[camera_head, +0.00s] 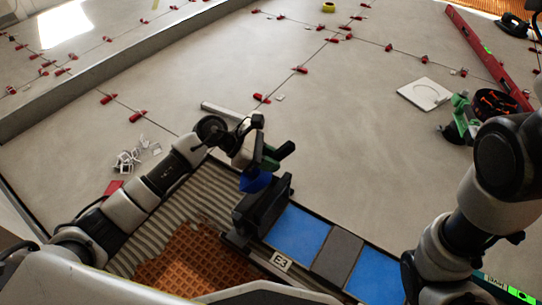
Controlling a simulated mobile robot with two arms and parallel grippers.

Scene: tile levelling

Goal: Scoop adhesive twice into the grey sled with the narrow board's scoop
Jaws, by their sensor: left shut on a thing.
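My left gripper (258,158) is shut on a dark tool with green parts, above the near edge of the grey floor. A blue piece (257,181) shows just below the gripper; I cannot tell whether it belongs to the held tool. A dark, box-like sled (264,207) stands right below and in front of it. I cannot see inside the sled, and no adhesive or scoop edge is clear. My right arm comes in at the right; its gripper is out of the picture.
Blue panels (299,231) with a grey panel (338,256) and an E3 label (281,262) lie nearby. White clips (127,160) lie at left. The middle floor is largely clear.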

